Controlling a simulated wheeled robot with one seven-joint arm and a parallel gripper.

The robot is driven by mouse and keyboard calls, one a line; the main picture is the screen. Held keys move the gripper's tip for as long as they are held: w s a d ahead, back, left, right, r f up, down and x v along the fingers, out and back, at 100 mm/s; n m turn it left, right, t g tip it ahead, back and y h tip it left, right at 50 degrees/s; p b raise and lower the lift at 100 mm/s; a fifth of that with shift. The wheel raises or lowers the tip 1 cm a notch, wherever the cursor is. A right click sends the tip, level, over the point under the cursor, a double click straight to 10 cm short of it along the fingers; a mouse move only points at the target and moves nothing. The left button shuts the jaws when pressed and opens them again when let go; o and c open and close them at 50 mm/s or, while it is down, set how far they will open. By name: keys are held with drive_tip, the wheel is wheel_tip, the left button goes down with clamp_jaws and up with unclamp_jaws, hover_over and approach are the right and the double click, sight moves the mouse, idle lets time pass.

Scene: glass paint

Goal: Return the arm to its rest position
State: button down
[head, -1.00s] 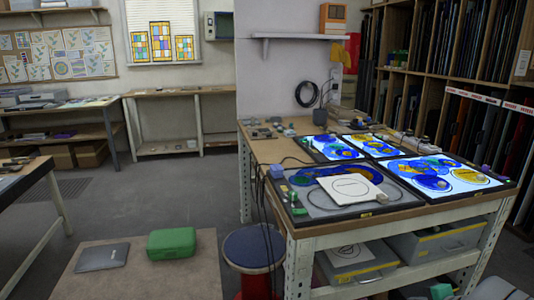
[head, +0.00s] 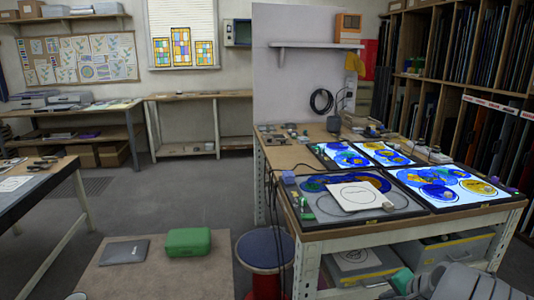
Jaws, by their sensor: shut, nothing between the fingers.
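Grey links of my own arm show at the bottom right corner in the head view, with a teal part beside them. They lie in front of the lower shelf of the workbench. I cannot make out the fingers of my gripper in this view. No held object shows.
The workbench (head: 410,225) at the right carries lit panels with blue and yellow glass (head: 455,185) and a white sheet with a drawn circle (head: 352,195). A round stool (head: 264,250) stands at its left. A green case (head: 188,241) lies on a low brown surface (head: 150,275). Open floor lies behind.

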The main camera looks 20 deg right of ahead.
drive_tip(key=w+a+r+n+g+p, duration=0.1)
drive_tip(key=a+r+n+p, duration=0.3)
drive_tip(key=a+r, duration=0.5)
drive_tip(key=w+a+r+n+g+p, duration=0.1)
drive_tip(key=a+r+n+g+p, duration=0.2)
drive_tip(key=a, duration=0.9)
drive_tip(key=s+a+r+n+p, duration=0.2)
drive_tip(key=s+a+r+n, duration=0.1)
drive_tip(key=a, duration=0.3)
drive_tip(key=s+a+r+n+p, duration=0.3)
drive_tip(key=s+a+r+n, duration=0.1)
drive_tip(key=s+a, duration=0.2)
drive_tip(key=shift+a+r+n, duration=0.3)
drive_tip(key=shift+a+r, duration=0.05)
drive_tip(key=shift+a, duration=0.35)
